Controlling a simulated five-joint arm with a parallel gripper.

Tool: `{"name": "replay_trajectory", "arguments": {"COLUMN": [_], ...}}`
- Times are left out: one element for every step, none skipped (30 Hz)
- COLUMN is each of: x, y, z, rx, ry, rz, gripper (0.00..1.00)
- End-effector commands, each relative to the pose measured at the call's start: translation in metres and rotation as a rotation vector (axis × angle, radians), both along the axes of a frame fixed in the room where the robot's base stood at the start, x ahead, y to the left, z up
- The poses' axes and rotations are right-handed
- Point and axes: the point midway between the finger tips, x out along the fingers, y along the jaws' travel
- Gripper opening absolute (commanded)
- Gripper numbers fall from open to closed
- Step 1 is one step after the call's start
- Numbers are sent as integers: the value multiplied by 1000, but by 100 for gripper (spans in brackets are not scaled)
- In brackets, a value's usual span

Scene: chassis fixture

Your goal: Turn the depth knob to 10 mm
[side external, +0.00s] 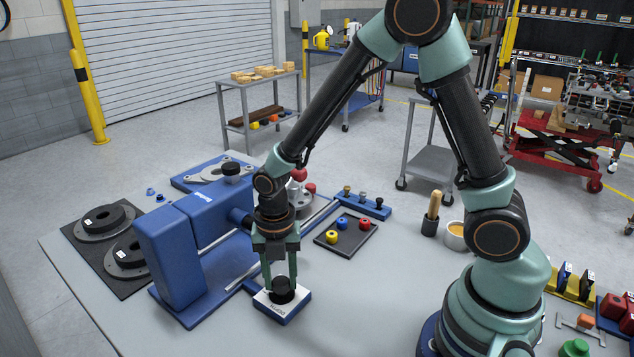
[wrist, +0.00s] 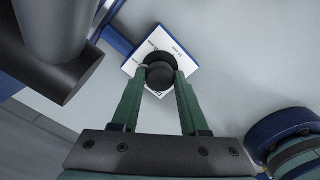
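The depth knob is a round black knob (side external: 282,290) on a small blue block with a white labelled top plate (side external: 300,299) near the table's front. In the wrist view the knob (wrist: 160,76) stands in the middle of the white plate (wrist: 182,47), whose printing is too small to read. My gripper (side external: 281,279) points straight down over the block. Its two green fingers (wrist: 161,77) straddle the knob, and the knob fills the gap between the fingertips. The knob's pointer and its setting cannot be made out.
A blue machine (side external: 170,255) stands close to the left of my gripper. Black discs (side external: 104,219) lie on a mat at left. The table right of the block is clear.

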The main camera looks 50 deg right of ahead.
Motion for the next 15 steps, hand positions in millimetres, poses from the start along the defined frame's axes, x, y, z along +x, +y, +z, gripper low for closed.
{"name": "replay_trajectory", "arguments": {"x": [0,0,0,0,0,0,0,0,0,0,0,0,0,0,0], "y": [0,0,0,0,0,0,0,0,0,0,0,0,0,0,0], "z": [0,0,0,0,0,0,0,0,0,0,0,0,1,1,1], "rx": [0,0,0,0,-1,-1,-1,-1,-1,-1,-1,-1,-1,-1,-1], "ry": [0,0,0,0,1,1,1,1,1,1,1,1,1,1,1], "rz": [0,0,-2,-6,-16,-35,-55,-78,-111,-137,-161,-190,-209,-226,-244], "gripper": [0,0,0,0,0,0,0,0,0,0,0,0,0,0,0]}}
